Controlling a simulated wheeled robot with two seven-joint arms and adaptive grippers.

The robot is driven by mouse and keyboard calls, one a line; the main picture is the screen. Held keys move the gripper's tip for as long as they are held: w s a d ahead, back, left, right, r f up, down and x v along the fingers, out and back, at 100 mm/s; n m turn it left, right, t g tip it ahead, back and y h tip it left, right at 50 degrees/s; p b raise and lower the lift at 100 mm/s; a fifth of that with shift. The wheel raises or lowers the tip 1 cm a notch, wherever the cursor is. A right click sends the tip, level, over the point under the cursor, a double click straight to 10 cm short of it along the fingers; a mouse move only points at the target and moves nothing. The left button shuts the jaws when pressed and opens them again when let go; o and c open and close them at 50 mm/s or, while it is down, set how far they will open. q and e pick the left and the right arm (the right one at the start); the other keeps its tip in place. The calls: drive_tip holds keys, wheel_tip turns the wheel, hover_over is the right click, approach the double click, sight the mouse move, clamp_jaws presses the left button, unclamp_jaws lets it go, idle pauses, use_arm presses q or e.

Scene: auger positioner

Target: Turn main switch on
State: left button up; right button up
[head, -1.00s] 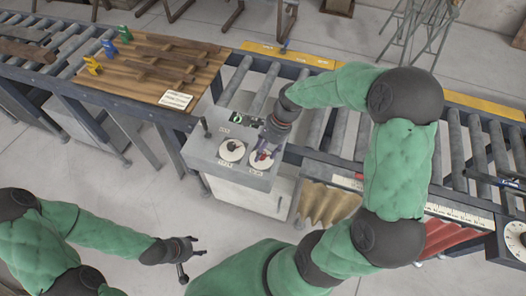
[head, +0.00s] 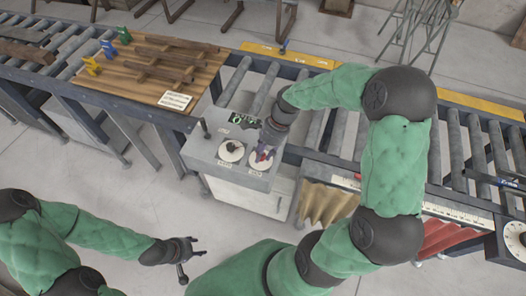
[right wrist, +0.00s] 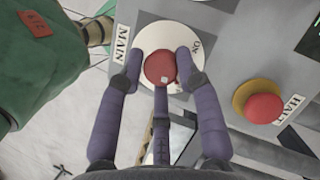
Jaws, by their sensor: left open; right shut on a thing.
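The main switch is a round red knob (right wrist: 160,67) on a white dial (right wrist: 150,37) lettered MAIN and ON in the right wrist view. In the head view, its white dial (head: 254,163) is the right one of two on the grey control box (head: 217,166). My right gripper (right wrist: 158,72) has its purple fingers on either side of the red knob and is shut on it. It also shows in the head view (head: 262,155), reaching down over the dial. My left gripper (head: 189,258) is open and empty above the floor at lower left of the box.
A second white dial with a dark knob (head: 231,149) sits left of the main switch. A red HALT button (right wrist: 263,107) on a yellow ring is close by. A roller conveyor (head: 335,130) runs behind, and a wooden board (head: 110,85) lies at left.

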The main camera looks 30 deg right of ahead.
drive_tip(key=shift+w+r+n, duration=0.1)
drive_tip(key=shift+n, duration=0.2)
drive_tip(key=n+p, duration=0.1)
drive_tip(key=n, duration=0.1)
drive_tip(key=n+g+p, duration=0.1)
drive_tip(key=shift+w+a+n+g, duration=0.1)
drive_tip(key=shift+w+n+g, duration=0.05)
drive_tip(key=shift+n+g, duration=0.2)
drive_tip(key=n, duration=0.2)
drive_tip(key=n+g+h+p, duration=0.1)
drive_tip(key=n, duration=0.1)
drive_tip(key=shift+w+a+n+g, duration=0.1)
drive_tip(key=shift+n+g, duration=0.15)
drive_tip(key=shift+n, duration=0.1)
drive_tip(key=n+g+h, duration=0.1)
drive_tip(key=n, duration=0.3)
drive_tip(key=shift+a+p, duration=0.1)
drive_tip(key=shift+p, duration=0.3)
drive_tip(key=shift+n+g+h, duration=0.3)
drive_tip(key=shift+n+h, duration=0.7)
drive_tip(key=shift+n, duration=1.2)
drive_tip(key=o, duration=0.9)
drive_tip(key=shift+o, duration=1)
drive_tip(key=shift+a, duration=0.15)
